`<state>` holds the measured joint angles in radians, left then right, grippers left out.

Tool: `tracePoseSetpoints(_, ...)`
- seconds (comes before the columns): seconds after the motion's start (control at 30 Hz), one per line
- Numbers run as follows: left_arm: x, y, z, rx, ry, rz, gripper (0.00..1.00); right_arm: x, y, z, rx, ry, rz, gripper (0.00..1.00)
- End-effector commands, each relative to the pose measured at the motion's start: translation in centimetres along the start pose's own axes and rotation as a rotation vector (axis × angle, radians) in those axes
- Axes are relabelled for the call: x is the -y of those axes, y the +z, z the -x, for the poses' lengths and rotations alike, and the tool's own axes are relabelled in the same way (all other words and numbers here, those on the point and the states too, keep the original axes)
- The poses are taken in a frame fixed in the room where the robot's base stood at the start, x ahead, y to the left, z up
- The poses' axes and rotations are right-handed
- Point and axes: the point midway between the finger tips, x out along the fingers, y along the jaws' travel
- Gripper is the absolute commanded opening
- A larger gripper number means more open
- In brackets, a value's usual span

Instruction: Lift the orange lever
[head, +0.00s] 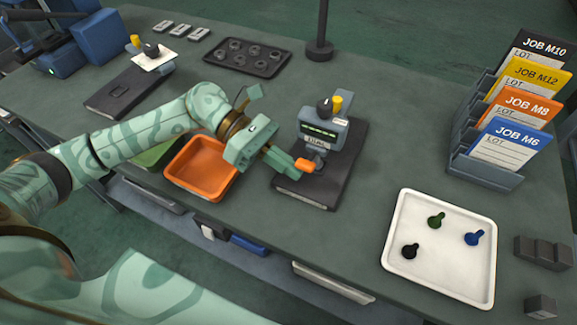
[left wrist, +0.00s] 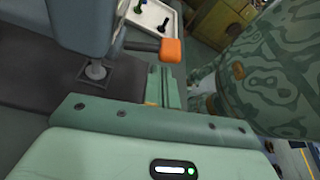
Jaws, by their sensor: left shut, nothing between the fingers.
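The orange lever (head: 305,165) sticks out from the front of a small grey machine (head: 322,130) with a green display, on a dark base plate (head: 331,182). The lever's orange grip (left wrist: 171,50) also shows in the left wrist view, on a dark arm. My left gripper (head: 286,162) is shut and empty, with its fingertips right at the lever's left side. In the left wrist view its closed fingers (left wrist: 161,85) lie just below the orange grip. I cannot tell whether they touch it. My right gripper is not in view.
An orange tray (head: 201,187) sits left of the machine, under my left wrist. A white tray (head: 399,262) with a green, a blue and a black piece lies at the right. A rack (head: 484,171) of job cards stands behind it. Bench space between machine and rack is clear.

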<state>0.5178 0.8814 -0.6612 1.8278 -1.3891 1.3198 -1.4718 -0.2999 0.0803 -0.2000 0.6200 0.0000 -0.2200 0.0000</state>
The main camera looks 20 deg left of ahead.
Motion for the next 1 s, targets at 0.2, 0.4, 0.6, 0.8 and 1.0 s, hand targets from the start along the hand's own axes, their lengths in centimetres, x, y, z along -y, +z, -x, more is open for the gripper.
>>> tracePoseSetpoints(0.2,0.1,0.1,0.0,0.001,0.0,-0.003,0.0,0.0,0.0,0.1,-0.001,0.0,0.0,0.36)
tracePoseSetpoints(0.4,0.2,0.7,0.2,0.0,0.001,-0.005,0.0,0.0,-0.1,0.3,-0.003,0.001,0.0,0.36)
tracePoseSetpoints(0.6,0.5,1.5,0.5,0.001,0.001,-0.007,0.0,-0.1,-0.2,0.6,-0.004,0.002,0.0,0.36)
tracePoseSetpoints(0.8,0.5,1.7,0.5,0.004,0.001,-0.009,0.0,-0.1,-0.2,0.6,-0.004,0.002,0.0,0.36)
tracePoseSetpoints(1.0,0.4,2.0,0.7,0.007,0.002,-0.012,0.0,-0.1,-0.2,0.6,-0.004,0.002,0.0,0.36)
